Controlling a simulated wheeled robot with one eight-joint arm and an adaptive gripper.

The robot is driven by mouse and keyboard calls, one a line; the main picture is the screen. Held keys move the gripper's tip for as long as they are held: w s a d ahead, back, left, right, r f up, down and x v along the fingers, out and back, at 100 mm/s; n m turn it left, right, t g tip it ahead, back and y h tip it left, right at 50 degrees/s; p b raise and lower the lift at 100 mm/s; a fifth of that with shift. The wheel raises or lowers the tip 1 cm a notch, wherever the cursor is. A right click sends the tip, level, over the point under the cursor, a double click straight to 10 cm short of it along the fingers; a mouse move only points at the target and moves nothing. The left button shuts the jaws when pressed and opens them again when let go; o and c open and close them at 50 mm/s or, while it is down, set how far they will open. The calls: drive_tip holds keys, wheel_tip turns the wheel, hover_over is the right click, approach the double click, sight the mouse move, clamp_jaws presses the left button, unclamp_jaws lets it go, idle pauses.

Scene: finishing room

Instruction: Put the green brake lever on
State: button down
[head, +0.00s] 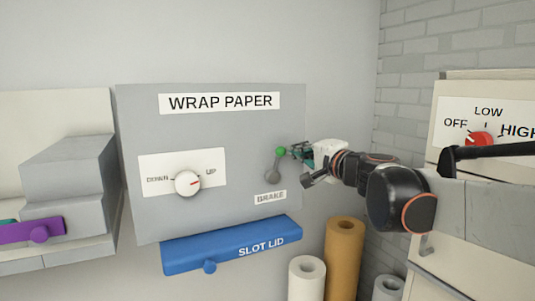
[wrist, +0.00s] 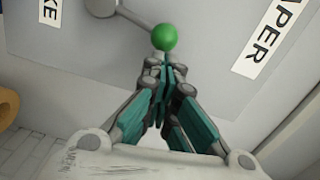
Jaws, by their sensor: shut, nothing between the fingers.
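The brake lever is a grey arm with a green ball knob (head: 281,151) on the grey wrap paper panel (head: 230,130), above the BRAKE label (head: 270,197). The knob is up and slightly right of the grey pivot (head: 272,176). In the wrist view the green knob (wrist: 164,37) is just beyond my fingertips. My gripper (head: 292,152) is shut and empty, its teal fingers at the right side of the knob. I cannot tell whether the tips touch the knob.
A white DOWN/UP dial (head: 187,183) is on the panel's left. A blue slot lid (head: 230,245) runs below. Paper rolls (head: 343,255) stand at lower right. A red OFF/LOW/HIGH knob (head: 479,139) is on the right cabinet, and a purple handle (head: 35,231) is at left.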

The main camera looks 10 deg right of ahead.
drive_tip(key=s+a+n+b, duration=0.1)
drive_tip(key=s+a+n, duration=0.1)
drive_tip(key=a+n, duration=0.5)
drive_tip(key=shift+r+n, duration=0.4)
drive_tip(key=shift+r, duration=0.05)
drive_tip(key=shift+s+a, duration=0.1)
drive_tip(key=shift+a, duration=0.05)
drive_tip(key=shift+r, duration=0.1)
idle(0.3)
